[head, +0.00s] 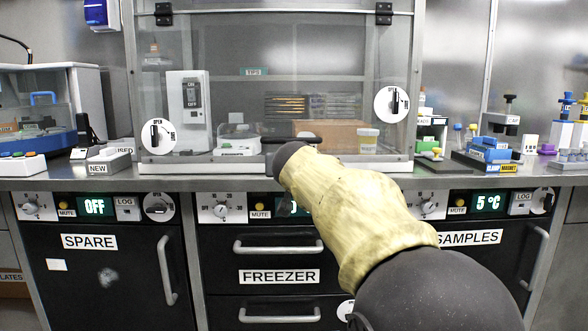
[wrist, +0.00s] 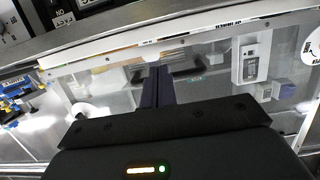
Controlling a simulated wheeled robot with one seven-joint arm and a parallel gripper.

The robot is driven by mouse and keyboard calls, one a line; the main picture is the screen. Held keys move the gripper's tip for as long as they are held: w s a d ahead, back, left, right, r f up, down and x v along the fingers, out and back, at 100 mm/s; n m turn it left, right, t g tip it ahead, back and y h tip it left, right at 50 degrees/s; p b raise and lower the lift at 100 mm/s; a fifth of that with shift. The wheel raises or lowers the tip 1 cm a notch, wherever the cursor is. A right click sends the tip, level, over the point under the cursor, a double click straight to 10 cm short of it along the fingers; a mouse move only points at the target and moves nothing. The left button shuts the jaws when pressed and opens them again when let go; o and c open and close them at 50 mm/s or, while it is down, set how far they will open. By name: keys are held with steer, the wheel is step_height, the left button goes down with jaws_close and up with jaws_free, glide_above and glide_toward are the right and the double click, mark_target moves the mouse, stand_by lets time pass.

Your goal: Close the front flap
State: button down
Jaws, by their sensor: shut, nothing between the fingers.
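The front flap (head: 340,60) is a clear panel on the cabinet at the centre of the head view. It hangs from two dark hinges at the top, with its lower part close to the white sill (head: 180,168). I cannot tell whether a small gap is left there. A dark handle (head: 307,140) sits low on the flap and also shows in the wrist view (wrist: 188,66). My gripper (wrist: 158,74) is shut and empty, its fingertips at the handle's middle. Contact cannot be made out. In the head view my arm hides most of the gripper.
Round knobs sit at the flap's left (head: 158,136) and right (head: 391,105). Behind the clear panel stand a white switch device (head: 188,108) and a lidded jar (head: 368,141). Small lab items crowd the counter on both sides. Freezer drawers (head: 279,247) lie below.

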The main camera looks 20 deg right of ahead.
steer(key=v, duration=0.4)
steer(key=shift+s+a, duration=0.1)
steer(key=shift+s, duration=0.2)
steer(key=c, duration=1.6)
jaws_free()
steer(key=shift+o, duration=1)
steer(key=shift+f+p, duration=0.3)
steer(key=shift+p, duration=0.1)
steer(key=s+f+n+g+y+p, duration=0.2)
steer(key=s+f+g+p, duration=0.45)
steer(key=f+p, duration=0.5)
steer(key=s+a+f+g+p, duration=0.1)
steer(key=s+f+p, duration=0.3)
steer(key=s, duration=0.5)
steer(key=s+a+f+g+y+p, duration=0.1)
steer(key=s+f+g+p, duration=0.3)
steer(key=s, duration=0.6)
steer(key=shift+a+f+n+g+y+p, duration=0.3)
steer(key=shift+f+n+g+p, duration=0.05)
steer(key=shift+f+n+p, duration=0.1)
